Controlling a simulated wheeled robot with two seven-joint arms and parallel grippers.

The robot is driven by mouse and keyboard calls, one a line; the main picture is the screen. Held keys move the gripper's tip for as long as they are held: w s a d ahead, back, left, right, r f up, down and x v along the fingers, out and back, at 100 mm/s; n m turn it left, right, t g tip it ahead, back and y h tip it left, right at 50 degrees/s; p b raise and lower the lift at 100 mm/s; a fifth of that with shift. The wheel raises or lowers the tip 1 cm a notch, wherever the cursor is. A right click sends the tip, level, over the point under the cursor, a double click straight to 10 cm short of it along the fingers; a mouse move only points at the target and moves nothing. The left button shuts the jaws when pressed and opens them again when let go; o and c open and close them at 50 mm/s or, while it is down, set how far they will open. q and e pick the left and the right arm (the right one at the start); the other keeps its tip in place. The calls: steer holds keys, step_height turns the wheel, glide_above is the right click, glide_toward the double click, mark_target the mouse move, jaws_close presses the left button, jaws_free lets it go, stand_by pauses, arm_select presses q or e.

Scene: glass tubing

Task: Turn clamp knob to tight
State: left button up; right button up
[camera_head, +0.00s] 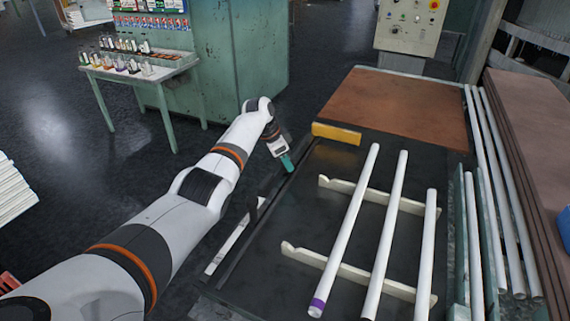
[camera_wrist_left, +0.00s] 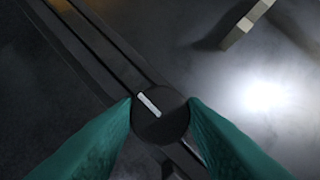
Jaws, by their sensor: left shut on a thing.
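The clamp knob (camera_wrist_left: 160,122) is a round dark disc with a white pointer mark, seen in the left wrist view. The mark runs slanted from upper left to lower right. The two teal fingertips of my left gripper (camera_wrist_left: 160,115) press on either side of the knob, shut on it. In the head view my left gripper (camera_head: 287,162) points down at the dark rail along the left edge of the bench, and the knob is hidden there. My right gripper is not in view.
Several white tubes (camera_head: 391,225) lie across two notched pale supports (camera_head: 345,267) on the dark bench. A yellow block (camera_head: 336,134) stands just right of my left gripper. A brown board (camera_head: 400,105) lies behind.

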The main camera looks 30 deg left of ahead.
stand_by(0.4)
arm_select(q)
steer(key=o, duration=1)
steer(key=b+v, duration=0.1)
steer(key=v, duration=1.1)
steer(key=shift+w, duration=0.1)
steer(key=shift+f, duration=0.1)
